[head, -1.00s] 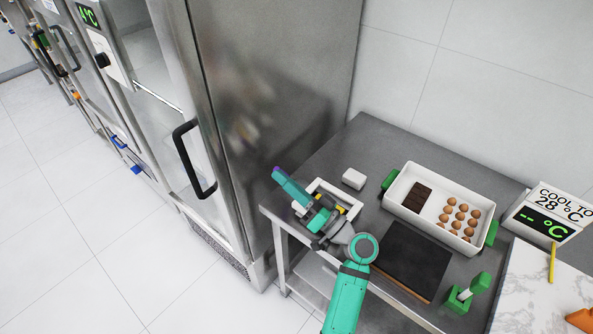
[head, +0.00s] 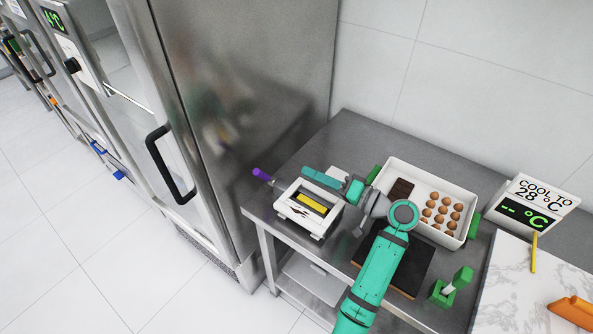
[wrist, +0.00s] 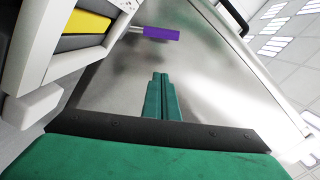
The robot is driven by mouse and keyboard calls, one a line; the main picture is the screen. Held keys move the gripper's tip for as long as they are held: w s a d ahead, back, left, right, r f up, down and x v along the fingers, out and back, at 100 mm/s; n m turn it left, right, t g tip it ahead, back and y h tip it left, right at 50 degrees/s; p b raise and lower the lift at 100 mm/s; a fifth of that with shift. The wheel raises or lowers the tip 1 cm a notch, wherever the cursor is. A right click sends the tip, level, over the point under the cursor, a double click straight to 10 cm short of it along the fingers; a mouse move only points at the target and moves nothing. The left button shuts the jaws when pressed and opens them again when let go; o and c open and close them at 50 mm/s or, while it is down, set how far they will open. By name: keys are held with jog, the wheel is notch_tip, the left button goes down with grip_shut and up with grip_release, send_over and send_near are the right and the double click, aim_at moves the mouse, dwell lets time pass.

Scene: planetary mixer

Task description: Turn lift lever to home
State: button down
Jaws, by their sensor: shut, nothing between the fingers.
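A white box-like device (head: 305,222) with a yellow bar on top stands near the left front edge of the steel table. A lever with a purple grip (head: 262,174) sticks out past its back left corner. The purple grip (wrist: 161,33) also shows in the wrist view, sideways from the device's grey-white side. My gripper (head: 305,171) is behind the device, right of the purple grip and apart from it. In the wrist view my gripper (wrist: 160,75) has its two green fingers together, empty, below the purple grip. Part of the device is outside the wrist view.
A tall steel cabinet (head: 250,80) stands close to the table's left side. A white tray (head: 408,230) with eggs and a brown slab is right of my arm. A dark board (head: 413,262) lies beneath the arm. A green holder (head: 440,293) stands at the front right.

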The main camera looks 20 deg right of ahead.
aim_at(265, 177)
jog(key=x, duration=0.9)
jog(key=shift+w+a, duration=0.25)
jog(key=shift+s+a+f, duration=0.1)
jog(key=shift+a+f, duration=0.2)
jog(key=shift+a, duration=0.2)
jog(key=shift+a+f, duration=0.35)
jog(key=shift+a, duration=0.15)
jog(key=shift+s+a+f, duration=0.1)
jog(key=shift+a+f, duration=0.05)
jog(key=shift+a, duration=0.2)
jog(key=shift+s+a+f, duration=0.2)
jog(key=shift+s, duration=0.1)
